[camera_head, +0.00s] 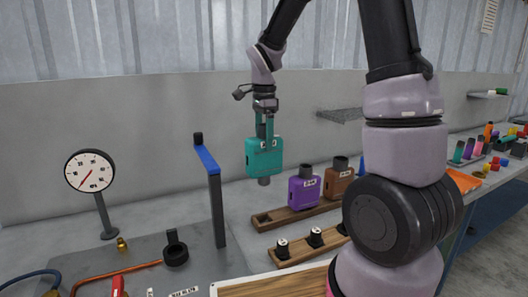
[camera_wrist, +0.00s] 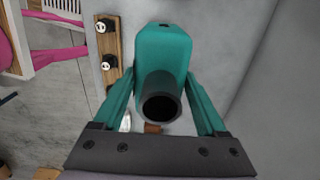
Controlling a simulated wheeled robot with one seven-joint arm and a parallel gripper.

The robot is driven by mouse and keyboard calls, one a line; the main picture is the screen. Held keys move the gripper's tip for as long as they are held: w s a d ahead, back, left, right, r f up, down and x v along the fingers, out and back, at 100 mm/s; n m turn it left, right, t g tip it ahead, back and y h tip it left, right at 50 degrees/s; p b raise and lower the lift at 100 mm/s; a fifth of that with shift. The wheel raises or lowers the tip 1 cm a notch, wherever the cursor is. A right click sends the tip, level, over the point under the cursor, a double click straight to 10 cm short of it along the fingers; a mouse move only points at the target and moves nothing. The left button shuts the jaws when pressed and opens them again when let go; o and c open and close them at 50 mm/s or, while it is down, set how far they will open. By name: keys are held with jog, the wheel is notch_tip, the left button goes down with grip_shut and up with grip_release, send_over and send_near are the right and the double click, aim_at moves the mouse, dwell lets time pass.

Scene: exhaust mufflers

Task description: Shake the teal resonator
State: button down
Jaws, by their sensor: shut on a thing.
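The teal resonator (camera_head: 264,158) is a boxy body with a dark pipe stub pointing down below it. My gripper (camera_head: 265,139) is shut on its upper part and holds it in the air above the bench, roughly upright. In the wrist view the resonator (camera_wrist: 163,48) sits between the two fingers of my gripper (camera_wrist: 161,88), with a dark open pipe end facing the camera.
A purple resonator (camera_head: 304,191) and a brown one (camera_head: 338,182) stand in a wooden rack (camera_head: 290,215) to the right. A blue-topped post (camera_head: 208,160) stands close on the left, with a round dial gauge (camera_head: 90,171) beyond it. A wall is behind.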

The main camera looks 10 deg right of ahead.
aim_at(264, 158)
jog(key=shift+f, duration=3.3)
